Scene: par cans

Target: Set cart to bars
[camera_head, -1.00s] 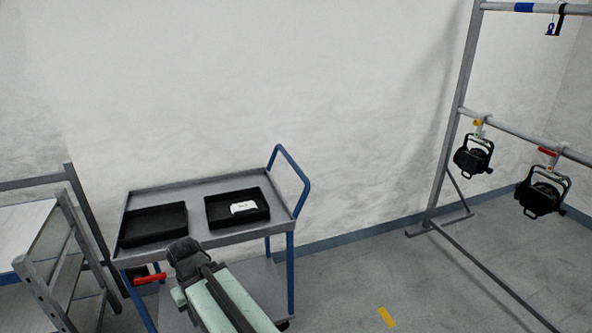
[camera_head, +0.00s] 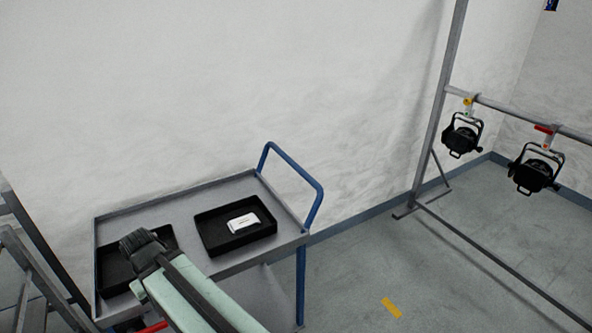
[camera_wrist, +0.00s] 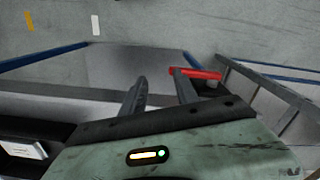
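The grey cart (camera_head: 205,188) with a blue handle (camera_head: 296,172) stands by the wall at lower left in the head view. The bars (camera_head: 500,107) are a grey pipe frame at the right, apart from the cart.
Two black trays sit on the cart top; the right tray (camera_head: 208,239) holds a white block (camera_head: 243,223). A grey frame (camera_head: 30,265) stands close at the cart's left. Floor with a yellow mark (camera_head: 391,307) is open between cart and bars.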

